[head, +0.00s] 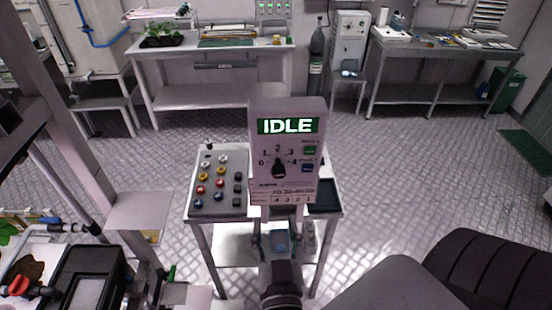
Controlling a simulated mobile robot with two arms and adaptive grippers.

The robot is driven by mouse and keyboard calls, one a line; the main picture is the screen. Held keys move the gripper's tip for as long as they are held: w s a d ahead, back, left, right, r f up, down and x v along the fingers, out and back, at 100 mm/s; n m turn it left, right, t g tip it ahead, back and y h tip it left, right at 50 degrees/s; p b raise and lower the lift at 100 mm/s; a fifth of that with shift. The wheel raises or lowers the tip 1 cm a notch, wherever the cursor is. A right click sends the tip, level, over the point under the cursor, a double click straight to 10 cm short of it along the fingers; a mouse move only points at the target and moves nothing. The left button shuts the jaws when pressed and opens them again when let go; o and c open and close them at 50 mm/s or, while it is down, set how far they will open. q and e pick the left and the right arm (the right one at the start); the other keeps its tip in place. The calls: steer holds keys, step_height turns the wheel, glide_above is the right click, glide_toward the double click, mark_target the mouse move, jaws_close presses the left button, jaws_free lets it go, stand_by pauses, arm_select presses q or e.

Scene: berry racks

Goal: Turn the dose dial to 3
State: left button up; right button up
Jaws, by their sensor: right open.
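The dose dial (278,168) is a black pointer knob on the front of a pale control box (257,190). Its scale runs from 0 to 4, and its pointer looks straight up, towards the 2. A green display (288,126) above it reads IDLE. My right gripper (280,238) is below the box, at the picture's lower middle, with its fingers pointing away from me. It is open, and its fingers are apart from the dial. My left gripper is not in view.
Left of the box is a grey panel (229,190) with several coloured buttons. Green and blue buttons sit right of the dial. A dark tray (325,197) lies on the stand's right side. A metal rack (62,135) rises at left.

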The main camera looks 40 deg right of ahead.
mark_target(279, 175)
steer(key=shift+g, duration=0.4)
steer(key=x, duration=0.3)
steer(key=r+x, duration=0.1)
steer(key=x, duration=0.2)
steer(key=d+x, duration=0.1)
steer(key=x, duration=0.2)
steer(key=shift+s+d+r, duration=0.1)
steer(key=shift+s+r, duration=0.05)
steer(key=shift+s, duration=0.1)
steer(key=x, duration=0.4)
steer(key=shift+d, duration=0.2)
steer(key=shift+w+d, duration=0.15)
steer(key=shift+w, duration=0.1)
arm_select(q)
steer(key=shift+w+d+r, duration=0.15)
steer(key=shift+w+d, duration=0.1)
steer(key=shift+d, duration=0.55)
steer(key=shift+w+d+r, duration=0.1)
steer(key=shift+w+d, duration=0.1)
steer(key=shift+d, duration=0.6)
arm_select(e)
steer(key=shift+w, duration=0.2)
jaws_close()
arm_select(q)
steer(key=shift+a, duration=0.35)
arm_select(e)
steer(key=shift+m, duration=0.3)
